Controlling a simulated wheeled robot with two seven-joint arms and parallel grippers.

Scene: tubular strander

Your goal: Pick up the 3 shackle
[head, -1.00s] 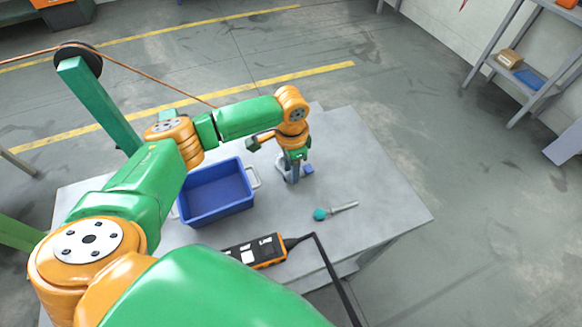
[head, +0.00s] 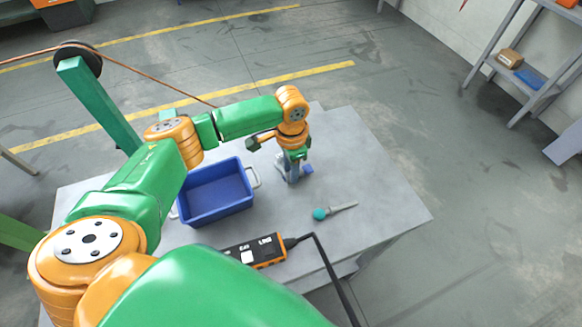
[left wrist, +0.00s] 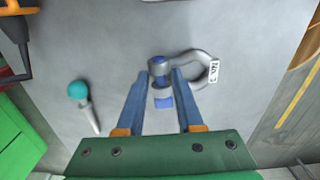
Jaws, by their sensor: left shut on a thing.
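The shackle (left wrist: 196,57) is a grey metal bow with a blue pin and a white tag, at the upper middle of the left wrist view. My left gripper (left wrist: 160,78) points down at the table, with one blue finger on each side of the shackle's pin end, and is shut on it. In the head view, my left gripper (head: 292,178) is at the table's far side, right of the blue bin. My right gripper is not in view.
A blue bin (head: 220,214) stands on the grey table (head: 375,185), left of the gripper. A teal-ended tool (head: 320,213) lies nearer the front. A black and orange device (head: 268,250) with a dark cable lies at the front. The table's right part is clear.

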